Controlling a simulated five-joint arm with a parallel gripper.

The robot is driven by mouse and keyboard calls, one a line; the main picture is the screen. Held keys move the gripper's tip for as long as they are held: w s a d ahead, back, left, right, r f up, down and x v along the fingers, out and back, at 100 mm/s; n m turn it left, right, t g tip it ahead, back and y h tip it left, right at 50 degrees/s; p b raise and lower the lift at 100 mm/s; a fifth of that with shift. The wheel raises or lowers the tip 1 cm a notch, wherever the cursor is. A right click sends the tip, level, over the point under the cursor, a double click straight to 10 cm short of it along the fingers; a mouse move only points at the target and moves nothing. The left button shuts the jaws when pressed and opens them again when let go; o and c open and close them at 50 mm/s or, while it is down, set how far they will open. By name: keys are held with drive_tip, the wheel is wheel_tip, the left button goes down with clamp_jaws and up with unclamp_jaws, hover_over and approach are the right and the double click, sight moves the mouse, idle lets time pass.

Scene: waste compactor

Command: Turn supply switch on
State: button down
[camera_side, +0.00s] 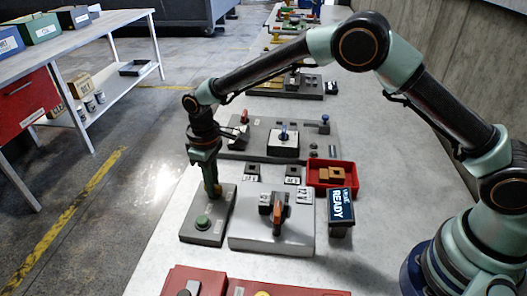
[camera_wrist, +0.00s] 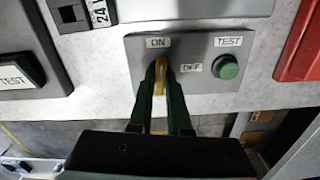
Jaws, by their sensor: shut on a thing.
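The supply switch is a yellow lever (camera_wrist: 160,82) on a grey panel (camera_wrist: 207,48) in the wrist view. The lever stands just below the ON label (camera_wrist: 158,42) and left of the OFF label (camera_wrist: 192,68). My gripper (camera_wrist: 161,70) is shut on the lever, with one dark green finger on each side. Its lower part is partly hidden by the fingers. A green button (camera_wrist: 228,67) under a TEST label sits to the right. In the side view my gripper (camera_side: 215,190) reaches down to the far end of the same panel (camera_side: 197,236).
Beside the panel stands a grey box with an orange lever (camera_side: 278,212), then a READY display (camera_side: 341,208). A red tray (camera_side: 350,184) holds brown blocks. A long panel with several switches (camera_side: 262,125) lies behind. The bench's left edge is near the panel.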

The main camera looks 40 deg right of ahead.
drive_tip(key=shift+r+n, duration=0.15)
drive_tip(key=shift+n, duration=0.65)
drive_tip(key=c, duration=0.9)
unclamp_jaws()
drive_tip(key=shift+o, duration=0.2)
wheel_tip(320, 180, up, 12)
